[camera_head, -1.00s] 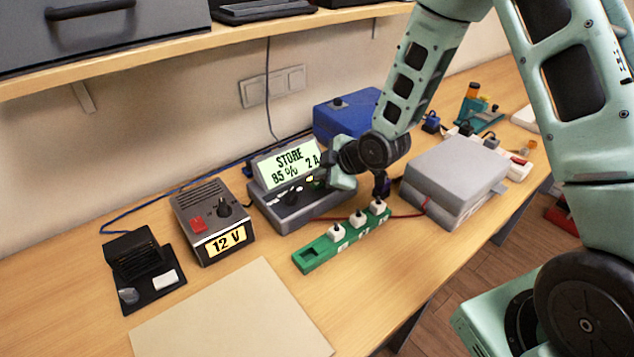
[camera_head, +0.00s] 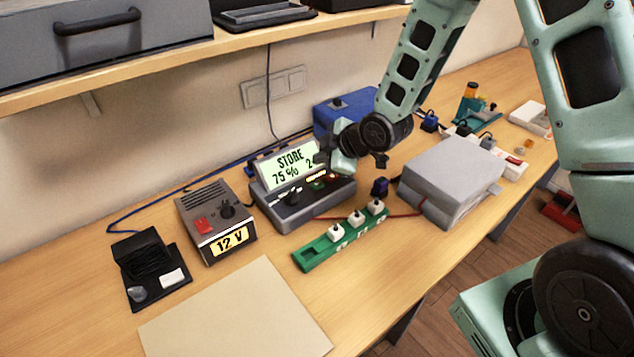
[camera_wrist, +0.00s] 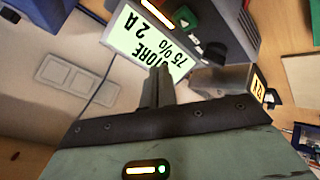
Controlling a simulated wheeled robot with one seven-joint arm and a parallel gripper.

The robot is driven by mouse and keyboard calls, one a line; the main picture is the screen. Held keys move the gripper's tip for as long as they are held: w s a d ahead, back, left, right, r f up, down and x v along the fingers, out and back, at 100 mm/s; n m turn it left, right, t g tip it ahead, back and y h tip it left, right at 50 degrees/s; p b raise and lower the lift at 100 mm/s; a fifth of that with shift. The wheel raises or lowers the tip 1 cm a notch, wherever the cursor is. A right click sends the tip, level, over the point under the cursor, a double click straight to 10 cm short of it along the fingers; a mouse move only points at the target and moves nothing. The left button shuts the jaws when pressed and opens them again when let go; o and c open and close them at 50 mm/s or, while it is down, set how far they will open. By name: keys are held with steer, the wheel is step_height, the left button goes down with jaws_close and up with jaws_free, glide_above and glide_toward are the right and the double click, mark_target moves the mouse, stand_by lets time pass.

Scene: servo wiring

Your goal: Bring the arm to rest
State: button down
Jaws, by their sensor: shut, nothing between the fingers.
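In the wrist view my shut fingers (camera_wrist: 160,82) stand in front of the lit display. My arm reaches in from the upper right. The grey charger (camera_head: 300,198) stands left of my gripper; its display reads STORE 75 %, and the wrist view also shows 2 A on the display (camera_wrist: 150,42).
The green strip (camera_head: 315,256) carries several white plugs. A grey box (camera_head: 450,172) stands close right of my gripper, a blue box (camera_head: 338,112) behind it. The 12 V supply (camera_head: 213,222) stands left. A shelf (camera_head: 210,52) overhangs the back; a bare board (camera_head: 235,315) lies in front.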

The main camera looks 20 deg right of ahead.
stand_by(0.5)
steer(key=s+a+r+m+g+h+b, duration=0.1)
steer(key=s+a+r+m+g, duration=0.15)
steer(key=s, duration=0.35)
steer(key=s+a+r+m+g+h+b, duration=0.1)
steer(key=s+a+r, duration=0.25)
steer(key=s, duration=0.25)
steer(key=s+r+m+g+h, duration=0.1)
steer(key=s+r+m+g, duration=0.1)
steer(key=s, duration=0.8)
steer(key=s+a+r+m+g+h, duration=0.1)
steer(key=s+r+g, duration=0.1)
steer(key=s, duration=0.8)
steer(key=shift+s+m+b, duration=0.3)
steer(key=shift+m+b, duration=0.05)
steer(key=shift+b, duration=0.1)
